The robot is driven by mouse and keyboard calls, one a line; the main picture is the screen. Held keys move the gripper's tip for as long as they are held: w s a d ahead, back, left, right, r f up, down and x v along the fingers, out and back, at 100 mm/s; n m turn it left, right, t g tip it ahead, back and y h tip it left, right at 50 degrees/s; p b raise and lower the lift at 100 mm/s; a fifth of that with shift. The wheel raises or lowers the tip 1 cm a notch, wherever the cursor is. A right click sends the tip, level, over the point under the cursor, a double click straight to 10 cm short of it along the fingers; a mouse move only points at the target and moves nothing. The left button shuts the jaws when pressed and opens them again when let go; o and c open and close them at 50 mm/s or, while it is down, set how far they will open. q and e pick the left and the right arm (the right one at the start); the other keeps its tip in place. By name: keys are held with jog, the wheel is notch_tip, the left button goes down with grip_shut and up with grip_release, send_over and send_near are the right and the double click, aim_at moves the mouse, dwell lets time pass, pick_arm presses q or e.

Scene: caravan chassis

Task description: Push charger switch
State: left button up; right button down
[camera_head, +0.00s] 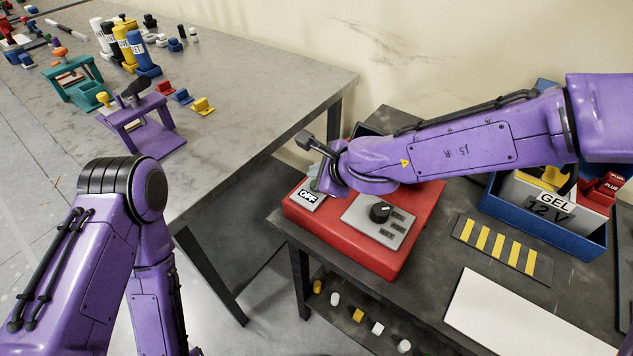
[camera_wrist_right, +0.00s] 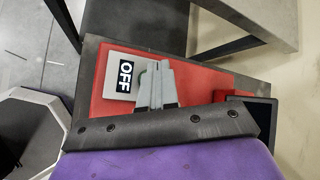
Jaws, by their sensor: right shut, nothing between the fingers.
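The charger is a red box (camera_head: 360,250) on the dark table at the right. Its grey switch plate (camera_head: 307,196) with the OFF label shows at its left end. The plate also shows in the right wrist view (camera_wrist_right: 122,75). My right gripper (camera_head: 318,178) is shut and empty, its grey fingertips over the red top right beside the switch plate. In the wrist view its fingers (camera_wrist_right: 157,82) overlap the plate's right edge; I cannot tell whether they touch it. My left arm comes in at the lower left, but its gripper is not in view.
A black dial (camera_head: 380,212) sits on a grey panel of the red box. A blue bin (camera_head: 545,228) with a GEL 12 V battery stands to the right. A yellow-striped plate (camera_head: 502,249) and a white sheet (camera_head: 520,318) lie in front of it. A grey workbench (camera_head: 250,95) is at the left.

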dwell(0.6)
jog(key=shift+f, duration=0.45)
jog(key=shift+f+b, duration=0.45)
jog(key=shift+b, duration=0.15)
jog(key=shift+r, duration=0.1)
dwell(0.5)
jog(key=shift+r+p, duration=0.8)
jog(key=shift+p, duration=0.2)
notch_tip(320, 180, up, 5)
jog(key=p, duration=0.5)
jog(key=shift+r+p, duration=0.1)
jog(key=shift+p, duration=0.2)
